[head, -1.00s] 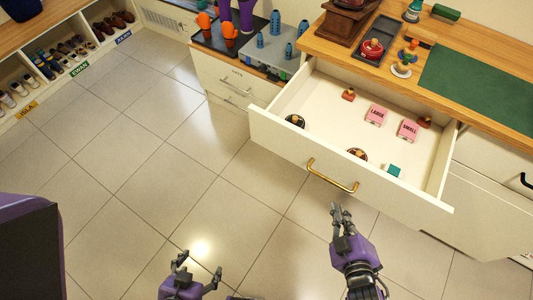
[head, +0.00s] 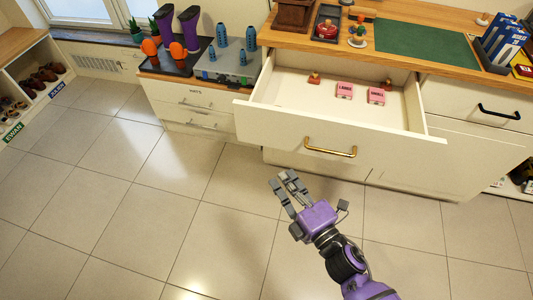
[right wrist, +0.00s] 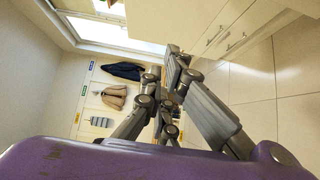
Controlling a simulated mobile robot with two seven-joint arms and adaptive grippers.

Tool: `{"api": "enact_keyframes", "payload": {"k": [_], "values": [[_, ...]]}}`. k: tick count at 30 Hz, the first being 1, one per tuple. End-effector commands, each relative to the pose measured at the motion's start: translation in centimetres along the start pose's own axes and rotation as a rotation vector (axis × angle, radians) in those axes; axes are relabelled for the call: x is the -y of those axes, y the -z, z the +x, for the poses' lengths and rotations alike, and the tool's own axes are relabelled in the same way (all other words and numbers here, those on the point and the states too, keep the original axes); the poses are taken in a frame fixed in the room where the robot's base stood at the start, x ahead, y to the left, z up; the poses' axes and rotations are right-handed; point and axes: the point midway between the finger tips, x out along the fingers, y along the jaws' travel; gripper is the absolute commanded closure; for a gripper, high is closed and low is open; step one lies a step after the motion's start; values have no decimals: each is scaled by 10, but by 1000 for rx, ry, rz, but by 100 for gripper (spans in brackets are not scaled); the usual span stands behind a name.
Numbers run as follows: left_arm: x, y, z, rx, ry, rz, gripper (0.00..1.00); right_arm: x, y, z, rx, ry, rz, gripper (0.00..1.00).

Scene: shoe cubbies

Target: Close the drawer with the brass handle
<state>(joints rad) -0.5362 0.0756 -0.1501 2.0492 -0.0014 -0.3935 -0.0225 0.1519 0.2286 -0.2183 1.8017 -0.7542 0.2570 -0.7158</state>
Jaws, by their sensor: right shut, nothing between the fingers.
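The drawer (head: 272,125) with the brass handle (head: 330,152) is pulled well out from under the wooden counter in the head view. Two pink boxes labelled LARGE (head: 344,90) and SMALL (head: 376,96) and small knobbed items lie inside it. My right gripper (head: 282,181) is shut and empty, in front of the drawer and below the handle's left side, apart from it. In the right wrist view its fingers (right wrist: 170,75) come together with nothing between them. My left gripper is not in view.
A green mat (head: 427,47) and a blue-and-white box (head: 503,45) are on the counter. A lower cabinet (head: 190,98) with boots and bottles on top stands left of the drawer. A black-handled drawer (head: 480,106) is at right. The tiled floor in front is clear.

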Motion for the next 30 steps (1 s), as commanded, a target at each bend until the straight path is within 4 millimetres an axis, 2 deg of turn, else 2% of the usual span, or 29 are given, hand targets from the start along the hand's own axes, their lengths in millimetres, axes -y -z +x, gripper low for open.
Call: {"api": "enact_keyframes", "payload": {"k": [5,12,18,22,30], "values": [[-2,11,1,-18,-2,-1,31,-3,0,16,-4,-6,-8,100],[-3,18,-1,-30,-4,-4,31,-4,1,65,-4,-7,-6,100],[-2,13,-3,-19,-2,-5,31,-3,1,106,-4,-5,-5,100],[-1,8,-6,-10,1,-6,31,-3,-16,118,-2,-3,-7,100],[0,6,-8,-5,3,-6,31,-1,-28,129,-3,-2,-4,100]]}}
